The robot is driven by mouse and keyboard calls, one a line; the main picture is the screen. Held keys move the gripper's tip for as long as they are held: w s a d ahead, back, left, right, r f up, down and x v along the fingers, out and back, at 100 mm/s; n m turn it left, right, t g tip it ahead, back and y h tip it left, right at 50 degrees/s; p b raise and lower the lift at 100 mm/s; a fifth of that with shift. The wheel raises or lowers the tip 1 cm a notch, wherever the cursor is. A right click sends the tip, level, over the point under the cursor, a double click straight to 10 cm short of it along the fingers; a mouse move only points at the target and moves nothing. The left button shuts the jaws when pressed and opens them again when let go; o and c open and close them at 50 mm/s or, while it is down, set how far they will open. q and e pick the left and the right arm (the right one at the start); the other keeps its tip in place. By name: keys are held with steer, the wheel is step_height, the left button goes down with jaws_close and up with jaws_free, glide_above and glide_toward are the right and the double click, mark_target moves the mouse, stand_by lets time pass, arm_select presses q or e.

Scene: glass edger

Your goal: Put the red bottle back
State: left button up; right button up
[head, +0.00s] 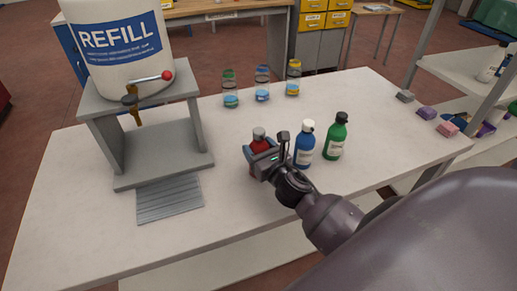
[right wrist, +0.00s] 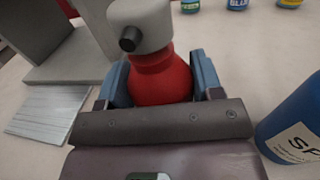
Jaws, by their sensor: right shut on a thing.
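The red bottle (head: 259,143) has a grey spray head and stands upright on the white table, left of a blue bottle. My right gripper (head: 264,158) is shut around it. In the right wrist view the red bottle (right wrist: 160,82) sits between the two blue-grey fingers of my right gripper (right wrist: 162,88), its spray head toward the camera. The gripper hides the bottle's lower part, so I cannot tell whether its base touches the table. My left gripper is not in view.
The blue bottle (head: 304,146) and green bottle (head: 337,137) stand close on the right. The grey refill stand (head: 160,160) with its drum (head: 117,40) is at left. Several small banded jars (head: 262,84) stand behind.

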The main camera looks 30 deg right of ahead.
steer(key=shift+f, duration=0.1)
steer(key=o, duration=1.2)
steer(key=shift+c, duration=0.2)
steer(key=shift+r, duration=0.2)
steer(key=s+b, duration=0.1)
steer(key=s, duration=1.1)
steer(key=shift+a, duration=0.45)
